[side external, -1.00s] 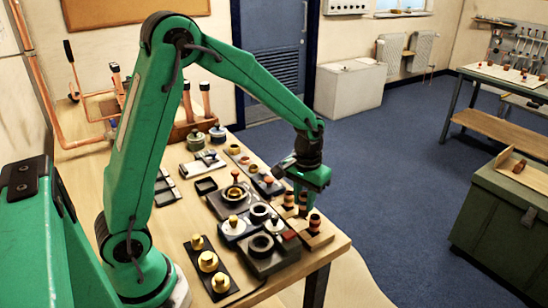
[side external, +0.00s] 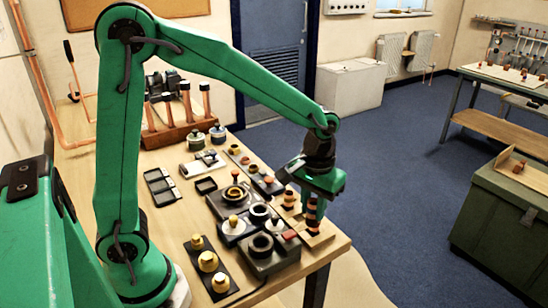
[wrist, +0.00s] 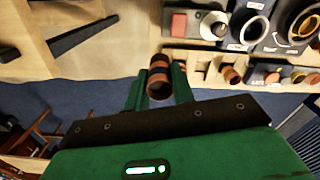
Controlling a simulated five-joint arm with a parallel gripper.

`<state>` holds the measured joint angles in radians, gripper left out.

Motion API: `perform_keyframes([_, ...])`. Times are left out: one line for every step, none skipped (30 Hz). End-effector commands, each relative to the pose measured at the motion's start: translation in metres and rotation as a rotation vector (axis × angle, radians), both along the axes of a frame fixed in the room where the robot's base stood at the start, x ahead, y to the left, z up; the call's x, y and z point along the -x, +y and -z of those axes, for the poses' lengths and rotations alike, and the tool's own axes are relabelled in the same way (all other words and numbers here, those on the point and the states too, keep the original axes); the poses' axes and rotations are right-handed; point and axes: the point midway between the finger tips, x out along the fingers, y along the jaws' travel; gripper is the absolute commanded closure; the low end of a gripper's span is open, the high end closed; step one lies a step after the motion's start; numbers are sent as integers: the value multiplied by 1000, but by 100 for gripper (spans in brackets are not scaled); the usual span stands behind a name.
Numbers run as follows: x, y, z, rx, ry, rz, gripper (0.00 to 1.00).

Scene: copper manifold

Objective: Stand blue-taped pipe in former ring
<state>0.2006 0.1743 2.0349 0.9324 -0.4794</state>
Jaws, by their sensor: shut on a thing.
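My gripper (side external: 314,198) is low over the front right end of the bench and shut on a copper pipe with dark bands (side external: 312,213). The pipe is upright, at the front end of a wooden rack (side external: 322,237); I cannot tell whether its foot still touches the rack. In the wrist view, the pipe (wrist: 159,86) sits between the two green fingers. I cannot tell which is the former ring.
Other short copper pieces (side external: 289,198) stand behind the gripper. Brass parts on a black plate (side external: 208,261) are at the front left. The bench edge is close on the right.

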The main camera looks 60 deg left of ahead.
Motion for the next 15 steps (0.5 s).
perform_keyframes([0,0,0,0,0,0,98])
perform_keyframes([0,0,0,0,0,0,98])
perform_keyframes([0,0,0,0,0,0,98])
perform_keyframes([0,0,0,0,0,0,98])
perform_keyframes([0,0,0,0,0,0,98])
perform_keyframes([0,0,0,0,0,0,98])
perform_keyframes([0,0,0,0,0,0,98])
perform_keyframes([0,0,0,0,0,0,98])
perform_keyframes([0,0,0,0,0,0,98])
perform_keyframes([0,1,0,0,0,-1,98])
perform_keyframes([0,2,0,0,0,-3,98])
perform_keyframes([0,3,0,0,0,-6,98])
perform_keyframes([0,4,0,0,0,-9,98])
perform_keyframes([0,6,0,0,0,-13,98])
perform_keyframes([0,10,0,0,0,-20,98])
